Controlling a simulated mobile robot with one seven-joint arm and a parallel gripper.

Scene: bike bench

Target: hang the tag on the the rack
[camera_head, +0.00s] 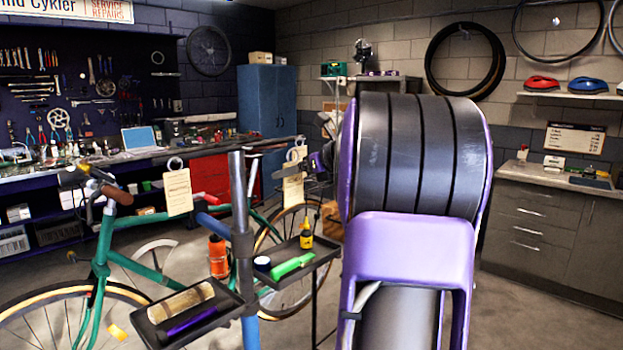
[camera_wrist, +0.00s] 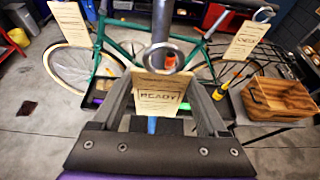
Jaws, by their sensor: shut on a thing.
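A cream tag (camera_wrist: 158,100) reading READY, with a metal ring at its top, is between my gripper's fingers (camera_wrist: 160,108) in the wrist view. My gripper is shut on it and holds it upright. In the head view the held tag (camera_head: 293,191) shows left of my gripper (camera_head: 316,166), close to a second tag (camera_head: 298,154). Another ringed tag (camera_head: 178,192) hangs at the left, below a long dark bar (camera_head: 215,147) that may be the rack. Two other tags show in the wrist view, at left (camera_wrist: 70,24) and right (camera_wrist: 246,40). My arm hides part of the head view.
A green bike (camera_head: 105,235) and a grey stand post (camera_head: 239,190) stand beside the tags. Trays with tools (camera_head: 187,312) sit low on the stand. A wooden crate (camera_wrist: 280,97) is at right in the wrist view. Grey cabinets (camera_head: 545,225) stand far right.

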